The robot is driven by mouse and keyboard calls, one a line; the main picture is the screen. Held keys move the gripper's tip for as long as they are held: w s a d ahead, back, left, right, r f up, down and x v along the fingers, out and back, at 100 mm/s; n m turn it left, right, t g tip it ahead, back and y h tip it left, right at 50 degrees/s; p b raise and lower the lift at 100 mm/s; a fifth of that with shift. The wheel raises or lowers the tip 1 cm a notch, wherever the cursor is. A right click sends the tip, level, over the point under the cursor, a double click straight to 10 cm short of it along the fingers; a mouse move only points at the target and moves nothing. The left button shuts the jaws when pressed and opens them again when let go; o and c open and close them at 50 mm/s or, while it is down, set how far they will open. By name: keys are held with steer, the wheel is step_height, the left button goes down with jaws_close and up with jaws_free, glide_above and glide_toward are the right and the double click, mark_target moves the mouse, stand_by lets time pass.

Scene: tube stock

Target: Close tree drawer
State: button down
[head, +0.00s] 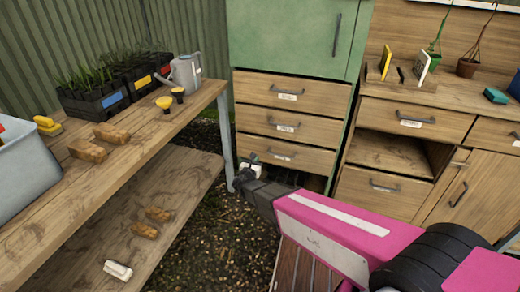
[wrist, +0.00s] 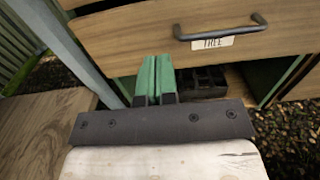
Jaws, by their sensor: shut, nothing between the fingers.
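The tree drawer is a wooden front with a dark bar handle and a white label reading TREE (wrist: 185,50) in the wrist view. In the head view it seems to be the lowest drawer (head: 262,150) in the green cabinet. It looks nearly flush with the drawers above; a small gap cannot be ruled out. My gripper (wrist: 156,78) is shut and empty, its green fingers together just below the drawer's lower edge, left of the handle. In the head view my gripper (head: 247,168) is at the drawer's lower left corner; contact is unclear.
An open space with a dark tray (wrist: 205,82) lies under the drawer. A wooden bench (head: 150,105) with a lower shelf stands close on the left, its metal leg (head: 226,130) near my gripper. A wooden cabinet (head: 385,187) stands on the right. Gravel floor lies between.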

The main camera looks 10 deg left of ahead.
mark_target(266, 142)
steer(key=w, duration=0.9)
steer(key=w+d, duration=0.1)
steer(key=w, duration=0.3)
steer(key=shift+w, duration=0.2)
steer(key=shift+w, duration=1.3)
